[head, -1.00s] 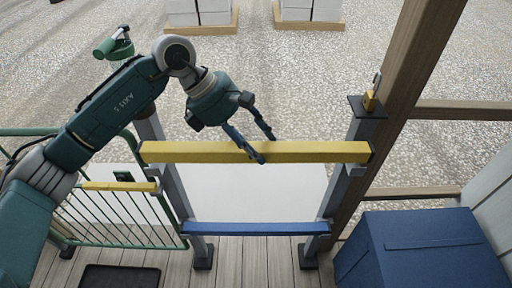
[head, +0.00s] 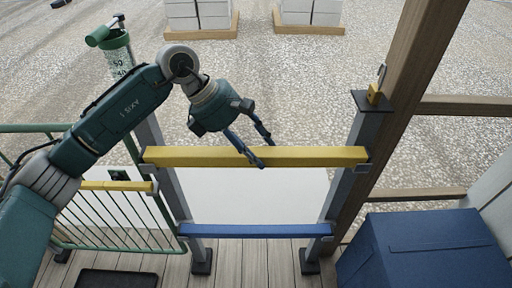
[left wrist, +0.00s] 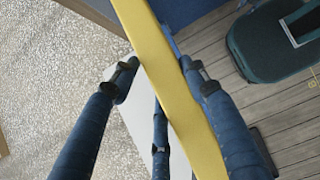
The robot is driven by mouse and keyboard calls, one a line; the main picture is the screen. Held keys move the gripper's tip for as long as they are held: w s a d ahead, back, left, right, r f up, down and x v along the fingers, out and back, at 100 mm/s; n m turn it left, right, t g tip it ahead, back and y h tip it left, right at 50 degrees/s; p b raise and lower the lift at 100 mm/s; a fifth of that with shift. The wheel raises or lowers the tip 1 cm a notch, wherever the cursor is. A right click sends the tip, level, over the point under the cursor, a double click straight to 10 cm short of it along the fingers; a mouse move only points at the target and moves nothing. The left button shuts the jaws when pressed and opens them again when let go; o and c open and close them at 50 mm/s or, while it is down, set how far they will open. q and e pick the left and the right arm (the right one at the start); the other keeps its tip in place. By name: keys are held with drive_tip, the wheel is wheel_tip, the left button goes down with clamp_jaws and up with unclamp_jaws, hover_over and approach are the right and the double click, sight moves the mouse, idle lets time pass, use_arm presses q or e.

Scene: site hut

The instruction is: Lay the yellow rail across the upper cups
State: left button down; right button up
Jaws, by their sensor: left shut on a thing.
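The yellow rail (head: 310,155) lies level from the left post (head: 172,190) to the right post (head: 345,190). My left gripper (head: 263,152) is shut on it near its middle, from above. In the left wrist view the rail (left wrist: 165,65) runs between the fingers of the gripper (left wrist: 155,76). The left upper cup (head: 151,169) and the right upper cup (head: 360,168) show just under the rail's ends. I cannot tell whether the rail rests in them or is slightly above. My right gripper is not in view.
A blue rail (head: 255,230) spans the posts lower down. A large blue box (head: 420,250) stands at the right, near a wooden post (head: 410,70). A padlock (head: 375,92) is on the right post's top. A green railing (head: 105,215) with a short yellow bar is at left.

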use_arm(q)
drive_tip(key=shift+r, duration=0.1)
drive_tip(key=c, duration=0.9)
unclamp_jaws()
drive_tip(key=v, duration=1.2)
drive_tip(key=shift+s, duration=0.15)
